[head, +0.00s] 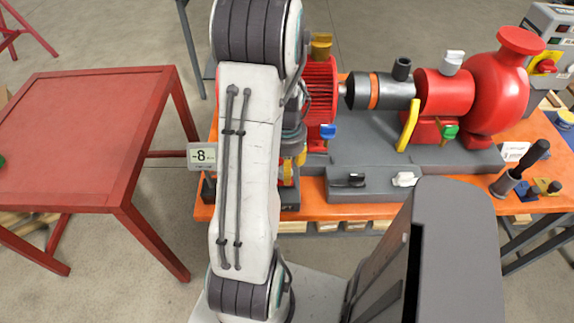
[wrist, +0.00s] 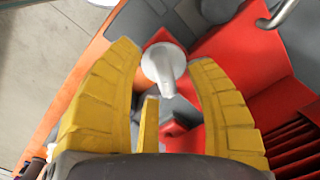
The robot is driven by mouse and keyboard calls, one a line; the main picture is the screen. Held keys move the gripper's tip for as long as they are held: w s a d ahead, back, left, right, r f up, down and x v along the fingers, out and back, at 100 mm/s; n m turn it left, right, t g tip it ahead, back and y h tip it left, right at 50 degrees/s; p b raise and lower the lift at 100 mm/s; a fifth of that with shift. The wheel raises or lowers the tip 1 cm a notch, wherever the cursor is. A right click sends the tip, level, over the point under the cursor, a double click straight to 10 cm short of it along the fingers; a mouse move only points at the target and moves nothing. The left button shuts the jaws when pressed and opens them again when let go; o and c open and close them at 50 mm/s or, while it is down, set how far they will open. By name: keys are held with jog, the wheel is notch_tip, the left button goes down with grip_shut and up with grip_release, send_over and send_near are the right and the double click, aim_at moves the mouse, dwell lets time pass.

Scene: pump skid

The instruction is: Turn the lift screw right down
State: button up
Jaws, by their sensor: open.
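In the wrist view a pale grey-white knob with a narrow grip bar, seemingly the lift screw (wrist: 165,66), shows beside the red motor's foot. My gripper (wrist: 164,54) is open, with one yellow finger on each side of the knob. I cannot tell whether any finger touches it. In the head view my own arm hides the knob and most of my gripper; only bits of yellow finger show. A small display (head: 203,156) left of my arm reads -8.
The red finned motor (head: 320,90) and the red pump (head: 497,88) stand on a grey base on the orange bench (head: 350,219). A blue knob (head: 328,132) and a green knob (head: 450,132) sit near. A red table (head: 85,135) stands at left.

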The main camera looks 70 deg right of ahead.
jog(key=shift+c, duration=0.2)
grip_shut()
dwell(0.3)
